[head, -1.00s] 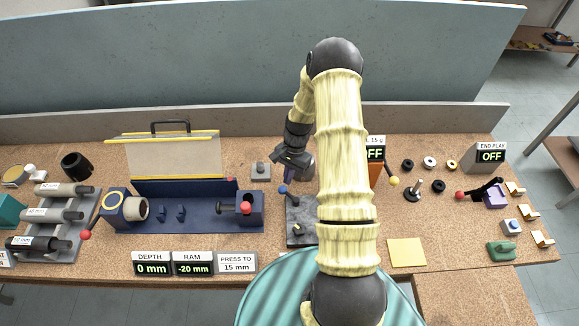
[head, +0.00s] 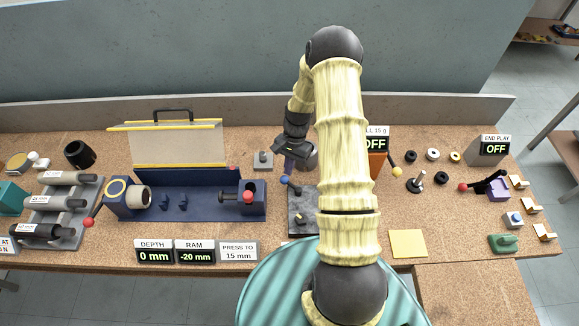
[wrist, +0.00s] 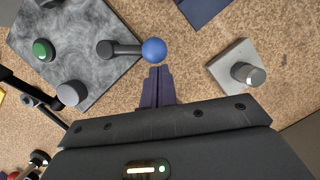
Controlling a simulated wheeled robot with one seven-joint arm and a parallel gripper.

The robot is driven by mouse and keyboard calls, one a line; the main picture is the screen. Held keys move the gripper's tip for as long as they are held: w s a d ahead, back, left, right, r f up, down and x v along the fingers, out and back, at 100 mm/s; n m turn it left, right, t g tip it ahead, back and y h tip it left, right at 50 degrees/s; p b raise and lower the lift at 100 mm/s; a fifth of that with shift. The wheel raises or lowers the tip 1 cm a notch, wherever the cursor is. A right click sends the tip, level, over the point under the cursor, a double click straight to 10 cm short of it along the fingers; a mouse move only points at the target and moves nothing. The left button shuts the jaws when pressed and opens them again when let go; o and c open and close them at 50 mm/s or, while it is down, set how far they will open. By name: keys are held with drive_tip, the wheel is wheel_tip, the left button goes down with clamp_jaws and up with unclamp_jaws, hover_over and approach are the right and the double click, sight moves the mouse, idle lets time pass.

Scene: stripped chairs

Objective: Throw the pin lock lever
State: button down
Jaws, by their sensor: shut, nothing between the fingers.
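A short dark lever with a blue ball knob (head: 284,179) sits on a mottled grey plate (head: 303,226) mid-bench. In the wrist view the blue ball (wrist: 154,49) is at the lever's right end, beyond the plate's edge, and the dark arm runs left to its pivot (wrist: 105,49). My gripper (head: 288,170) is shut and empty, its dark purple fingers pointing down. In the wrist view the fingertips (wrist: 160,70) are just below the ball, very close; I cannot tell whether they touch. My arm hides part of the plate in the head view.
A small grey block with a round knob (wrist: 247,73) stands right of the fingers in the wrist view. A green button (wrist: 42,49) and a grey peg (wrist: 71,93) are on the plate. A blue press fixture (head: 190,205) stands left in the head view.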

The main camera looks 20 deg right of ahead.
drive_tip(key=shift+a, duration=0.1)
drive_tip(key=n, duration=0.1)
drive_tip(key=a+n, duration=0.1)
drive_tip(key=a+n+b, duration=0.1)
drive_tip(key=n, duration=0.1)
drive_tip(key=shift+s+a+g+h, duration=0.25)
drive_tip(key=shift+g+h, duration=0.15)
drive_tip(key=shift+s+a+n+h+b, duration=0.1)
drive_tip(key=shift+s+a+n+h, duration=0.25)
drive_tip(key=shift+n, duration=0.35)
drive_tip(key=shift+s+a+n+h+b, duration=0.1)
drive_tip(key=shift+a+n, duration=0.35)
drive_tip(key=shift+n, duration=0.25)
drive_tip(key=shift+s+a+n+h+b, duration=0.15)
drive_tip(key=shift+s+a+n, duration=0.2)
drive_tip(key=shift+n, duration=0.35)
drive_tip(key=p+v, duration=0.6)
drive_tip(key=v, duration=0.4)
drive_tip(key=shift+w+p, duration=0.25)
drive_tip(key=shift+p, duration=0.1)
